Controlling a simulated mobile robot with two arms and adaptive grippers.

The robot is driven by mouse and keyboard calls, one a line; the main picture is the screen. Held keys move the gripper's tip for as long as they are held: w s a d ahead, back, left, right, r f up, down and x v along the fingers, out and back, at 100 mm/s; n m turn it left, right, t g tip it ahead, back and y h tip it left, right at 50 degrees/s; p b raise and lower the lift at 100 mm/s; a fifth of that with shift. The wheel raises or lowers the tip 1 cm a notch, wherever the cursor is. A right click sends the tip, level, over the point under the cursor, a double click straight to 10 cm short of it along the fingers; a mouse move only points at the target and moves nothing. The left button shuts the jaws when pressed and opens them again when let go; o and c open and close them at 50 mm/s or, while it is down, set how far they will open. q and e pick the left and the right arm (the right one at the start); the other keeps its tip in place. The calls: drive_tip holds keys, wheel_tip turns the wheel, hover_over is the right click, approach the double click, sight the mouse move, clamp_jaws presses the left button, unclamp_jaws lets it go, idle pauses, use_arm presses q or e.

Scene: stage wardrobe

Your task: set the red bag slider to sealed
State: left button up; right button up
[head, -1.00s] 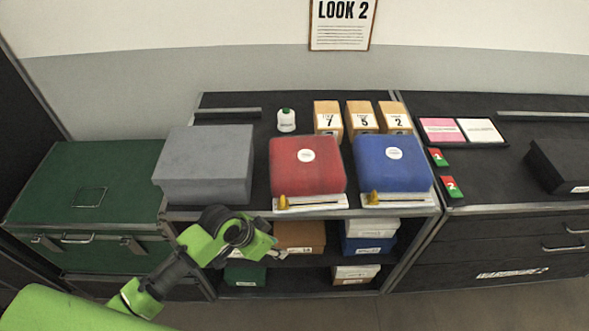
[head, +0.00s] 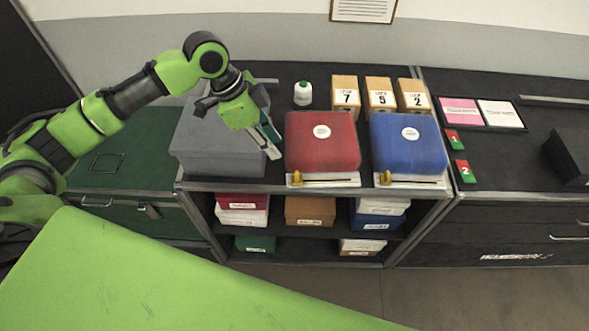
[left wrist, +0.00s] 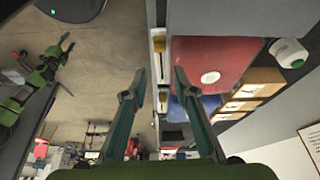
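The red bag (head: 322,142) sits near the front edge of the shelf unit's top, with a round white label. Its yellow slider (head: 297,178) is at the left end of the pale track (head: 335,180) along the bag's front. The slider also shows in the left wrist view (left wrist: 158,42), beside the red bag (left wrist: 212,58). My left gripper (head: 272,145) is above the grey box, just left of the red bag, pointing down. The left wrist view shows its fingers (left wrist: 160,84) apart with nothing between them.
A blue bag (head: 410,145) with its own yellow slider (head: 385,179) stands close to the right. A grey box (head: 205,145) stands close to the left. Numbered boxes (head: 380,96) and a white bottle (head: 303,94) stand behind. Open floor (head: 340,290) lies in front.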

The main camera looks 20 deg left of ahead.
sight(296, 174)
use_arm(q)
drive_tip(key=p+x, duration=0.2)
drive_tip(key=x, duration=1)
drive_tip(key=shift+d+p, duration=0.1)
drive_tip(key=shift+p, duration=0.25)
drive_tip(key=shift+d+f, duration=0.2)
drive_tip(key=shift+f, duration=0.45)
drive_tip(key=shift+w, duration=0.1)
clamp_jaws()
